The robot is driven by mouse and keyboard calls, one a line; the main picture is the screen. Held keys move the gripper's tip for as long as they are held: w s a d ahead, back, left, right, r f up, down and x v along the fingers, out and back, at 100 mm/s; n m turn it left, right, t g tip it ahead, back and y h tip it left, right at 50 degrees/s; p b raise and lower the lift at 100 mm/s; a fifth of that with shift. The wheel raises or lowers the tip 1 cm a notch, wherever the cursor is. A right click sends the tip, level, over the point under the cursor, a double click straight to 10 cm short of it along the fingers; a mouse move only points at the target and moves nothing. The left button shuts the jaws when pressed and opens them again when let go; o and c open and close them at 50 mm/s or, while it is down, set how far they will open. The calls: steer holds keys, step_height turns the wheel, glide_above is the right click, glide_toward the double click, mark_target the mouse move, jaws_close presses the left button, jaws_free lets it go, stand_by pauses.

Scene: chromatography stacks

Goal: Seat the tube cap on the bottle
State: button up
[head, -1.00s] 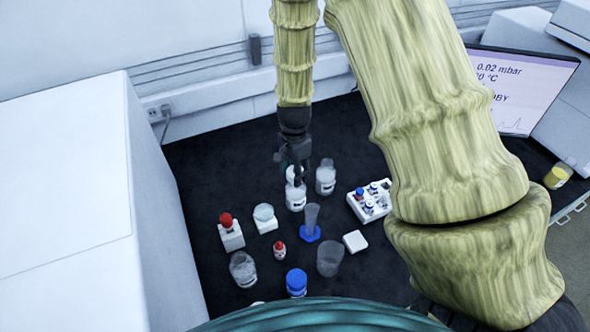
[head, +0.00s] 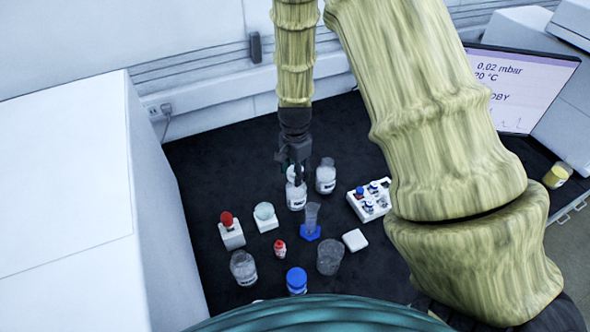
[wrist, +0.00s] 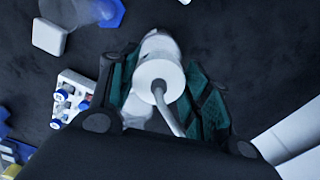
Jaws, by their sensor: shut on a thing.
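The white tube cap (wrist: 152,76) is held between the teal-padded fingers of my gripper (wrist: 162,84), with a grey tube (wrist: 172,118) running from it toward the wrist camera. In the head view my gripper (head: 296,170) points down directly above a clear bottle with a white label (head: 296,200). The cap (head: 291,174) shows there as a small white shape between the fingers, close over the bottle's top. The fingers partly hide it, so I cannot tell whether cap and bottle touch. My gripper is shut on the cap.
A second labelled bottle (head: 326,180) stands close on the right. A white rack with blue-capped vials (head: 357,207) is farther right. A blue-based cylinder (head: 311,228), a beaker (head: 330,258), a blue-capped bottle (head: 297,281) and red-topped items stand nearer.

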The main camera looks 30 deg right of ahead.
steer(key=shift+f+b, duration=0.35)
steer(key=shift+f, duration=0.9)
stand_by(0.3)
steer(key=o, duration=1.1)
steer(key=o, duration=0.4)
steer(key=shift+r+p, duration=2.85)
steer(key=shift+r, duration=0.65)
